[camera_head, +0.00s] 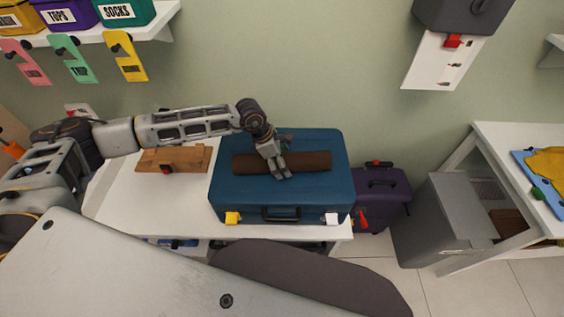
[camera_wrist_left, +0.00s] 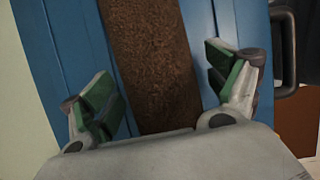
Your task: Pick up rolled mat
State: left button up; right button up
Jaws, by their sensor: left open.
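A brown rolled mat (camera_head: 310,161) lies across the top of a closed blue suitcase (camera_head: 235,196). The suitcase rests on a white table (camera_head: 124,205). My left gripper (camera_head: 281,168) is over the middle of the mat. In the left wrist view the open fingers of my left gripper (camera_wrist_left: 168,98) stand on either side of the brown mat (camera_wrist_left: 155,60), with gaps to the mat on both sides. The blue suitcase (camera_wrist_left: 65,60) shows below the mat there. My right gripper is not seen in either view.
A brown wooden board (camera_head: 155,160) lies on the table left of the suitcase. A purple suitcase (camera_head: 385,201) stands right of the table, beside a grey bin (camera_head: 433,222). Labelled boxes (camera_head: 118,12) sit on a shelf above, with hanging tags (camera_head: 122,56) below them.

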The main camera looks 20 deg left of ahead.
pick_arm(q)
jog(key=shift+c, duration=0.2)
jog(key=c, duration=1.2)
jog(key=shift+r, duration=0.15)
notch_tip(320, 180, up, 9)
jog(key=shift+r+b, duration=0.15)
jog(key=shift+b, duration=0.65)
jog(key=shift+r, duration=0.25)
